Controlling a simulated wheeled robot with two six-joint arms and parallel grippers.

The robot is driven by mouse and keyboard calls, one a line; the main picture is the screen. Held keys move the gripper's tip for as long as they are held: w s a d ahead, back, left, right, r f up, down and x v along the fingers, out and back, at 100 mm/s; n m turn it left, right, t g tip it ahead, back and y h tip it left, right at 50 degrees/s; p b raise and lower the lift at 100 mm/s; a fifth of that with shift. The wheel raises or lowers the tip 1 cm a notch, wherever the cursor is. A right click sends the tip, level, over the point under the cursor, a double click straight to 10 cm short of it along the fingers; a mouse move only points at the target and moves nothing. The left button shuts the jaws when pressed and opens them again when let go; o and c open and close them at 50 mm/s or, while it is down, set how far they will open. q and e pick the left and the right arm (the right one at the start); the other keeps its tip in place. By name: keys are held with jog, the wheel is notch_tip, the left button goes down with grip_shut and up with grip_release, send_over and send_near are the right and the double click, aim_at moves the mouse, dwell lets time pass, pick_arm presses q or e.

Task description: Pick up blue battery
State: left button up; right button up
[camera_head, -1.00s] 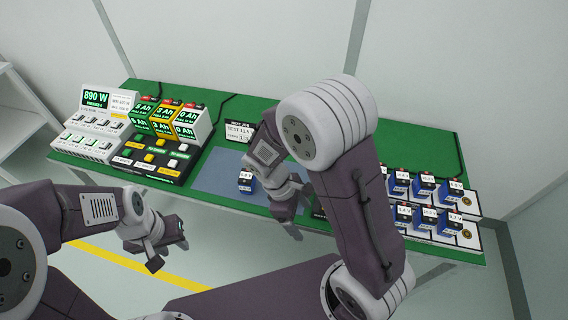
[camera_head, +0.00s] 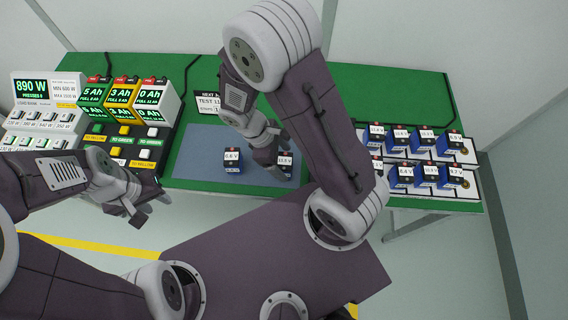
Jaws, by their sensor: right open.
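A blue battery (camera_head: 232,161) with a dark top and a "0.6 V" label stands upright on the blue-grey mat (camera_head: 195,165). A second blue battery (camera_head: 287,161) stands to its right on the mat, partly hidden by my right gripper. My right gripper (camera_head: 268,160) is open, pointing down at the second battery's left side; I cannot tell whether it touches it. More blue batteries (camera_head: 424,175) stand in two rows in white racks at the right. My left gripper (camera_head: 145,212) hangs empty in front of the table's left part; its finger gap is unclear.
A load-bank panel (camera_head: 40,95) and yellow, white and dark charger units (camera_head: 125,98) stand at the left of the green table (camera_head: 200,72). A "TEST" sign (camera_head: 207,103) stands behind the mat.

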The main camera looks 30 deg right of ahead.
jog(key=b+x, duration=0.1)
jog(key=x, duration=0.3)
jog(key=shift+d+f, duration=0.1)
jog(key=shift+f, duration=0.25)
grip_shut()
jog(key=shift+r, duration=0.1)
